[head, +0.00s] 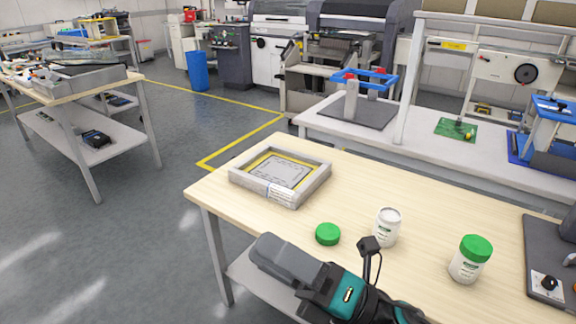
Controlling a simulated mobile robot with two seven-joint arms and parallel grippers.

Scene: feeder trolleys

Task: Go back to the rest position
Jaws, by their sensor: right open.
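My right gripper (268,251) comes in from the bottom, grey with a teal and black wrist. It is over the front edge of the light wooden table (407,184), on the near side of the green lid and apart from it. Its jaws are open, and I see nothing held in them. The green lid (327,234) lies flat on the table. A white jar without a green lid (386,229) stands upright to its right. A second white jar (467,262) stands upright further right with a green lid on. My left gripper is out of view.
A grey frame with a yellow-edged panel (321,180) lies at the table's left end. A dark device (544,240) with a black knob stands at the right. A white bench (411,135) is behind. A trolley (76,90) stands left. Open grey floor (130,235) lies between.

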